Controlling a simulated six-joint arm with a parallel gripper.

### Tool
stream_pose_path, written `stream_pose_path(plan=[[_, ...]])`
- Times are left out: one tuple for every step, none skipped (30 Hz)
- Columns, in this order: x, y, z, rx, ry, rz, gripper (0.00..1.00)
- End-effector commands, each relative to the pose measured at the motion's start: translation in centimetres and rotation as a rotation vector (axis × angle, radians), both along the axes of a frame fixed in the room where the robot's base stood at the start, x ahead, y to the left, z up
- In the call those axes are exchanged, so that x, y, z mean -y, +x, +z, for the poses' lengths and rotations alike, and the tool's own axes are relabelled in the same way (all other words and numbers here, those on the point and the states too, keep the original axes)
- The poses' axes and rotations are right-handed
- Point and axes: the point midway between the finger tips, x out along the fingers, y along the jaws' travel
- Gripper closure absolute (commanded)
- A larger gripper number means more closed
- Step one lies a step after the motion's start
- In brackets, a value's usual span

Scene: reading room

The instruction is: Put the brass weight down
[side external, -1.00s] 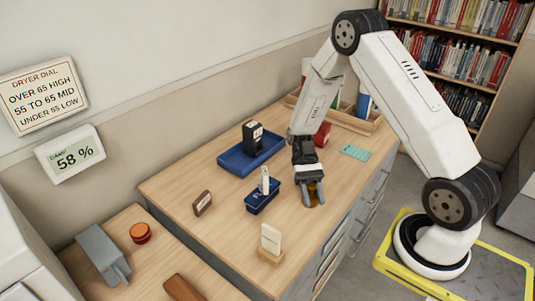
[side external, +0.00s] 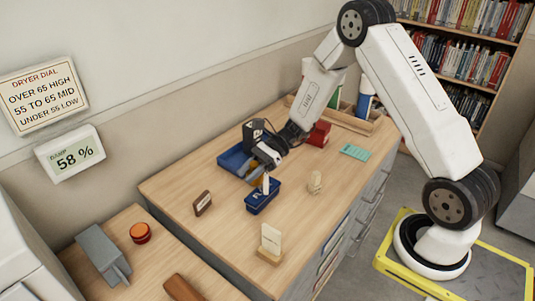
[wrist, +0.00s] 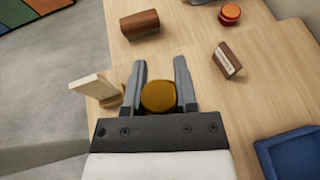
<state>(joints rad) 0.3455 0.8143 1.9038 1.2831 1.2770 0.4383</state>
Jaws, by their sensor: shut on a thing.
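My gripper (side external: 262,168) is shut on the brass weight (wrist: 158,97), which sits between its two fingers in the wrist view. In the side view the weight shows only in part as a yellow-brown patch at the fingers. The gripper is by the front of the blue tray (side external: 230,159) and behind the small dark blue box (side external: 260,202), as seen there. It appears raised above the table, but its exact height is hard to tell. The tray also shows in the wrist view (wrist: 292,155).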

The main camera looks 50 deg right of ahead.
Motion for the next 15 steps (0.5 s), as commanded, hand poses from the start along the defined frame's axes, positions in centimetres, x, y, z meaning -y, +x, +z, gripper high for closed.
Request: stream_pose_path(plan=[[0.0,0.8,0.4,0.003,0.001,-0.046,1.0],[0.0,1.4,0.6,0.003,0.0,-0.077,1.0],[0.1,2.0,0.8,0.004,0.001,-0.116,1.0],[0.2,2.6,1.0,0.005,0.001,-0.147,1.0],[0.2,3.1,1.1,0.004,0.001,-0.178,1.0],[0.4,3.7,1.4,0.004,0.001,-0.217,1.0],[0.5,4.2,1.6,0.005,0.002,-0.248,1.0],[0.6,4.7,1.7,0.005,0.001,-0.278,1.0],[0.8,5.3,2.0,0.006,0.002,-0.315,1.0],[0.9,5.8,2.1,0.006,0.002,-0.342,1.0],[1.0,6.2,2.3,0.006,0.001,-0.367,1.0],[1.2,6.7,2.5,0.005,0.002,-0.401,1.0],[1.3,7.0,2.6,0.004,0.002,-0.422,1.0],[1.4,7.4,2.7,0.005,0.003,-0.443,1.0],[1.6,7.8,2.9,0.005,0.002,-0.471,1.0]])
